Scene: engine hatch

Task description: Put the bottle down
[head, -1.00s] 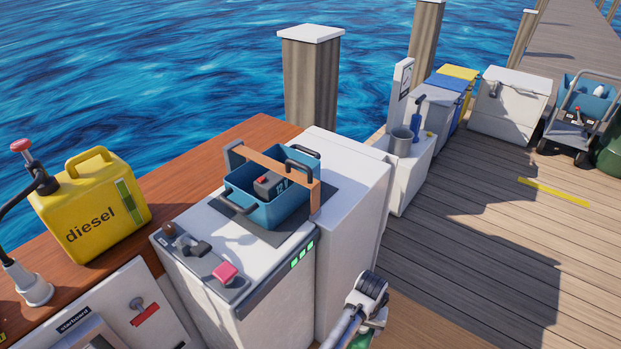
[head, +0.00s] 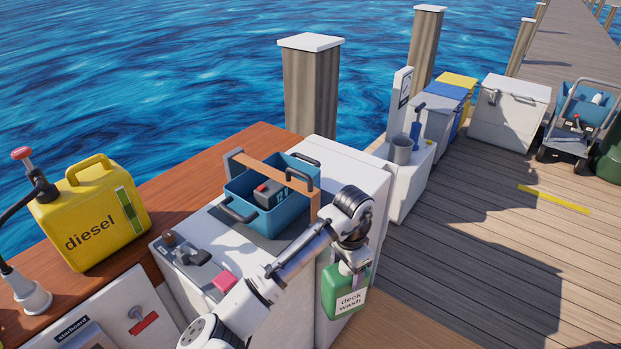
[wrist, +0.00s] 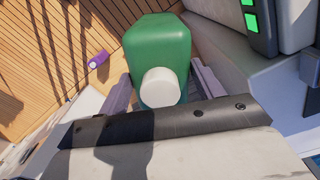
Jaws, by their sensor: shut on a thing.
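The bottle (head: 333,296) is green with a white label reading "deck wash". In the head view it hangs upright below my gripper (head: 352,268), in front of the white cabinet's right side. In the wrist view the green bottle (wrist: 157,45) with its white cap (wrist: 160,87) sits between the two fingers of my gripper (wrist: 158,85). The fingers are shut on it. The head view shows nothing under the bottle touching it that I can make out.
A blue crate (head: 238,207) with a battery-like box stands on the white cabinet (head: 232,306). A yellow diesel can (head: 92,215) stands on the wooden counter at left. A purple bottle (wrist: 98,59) lies on the deck in the wrist view. The dock planks (head: 470,250) at right are mostly clear.

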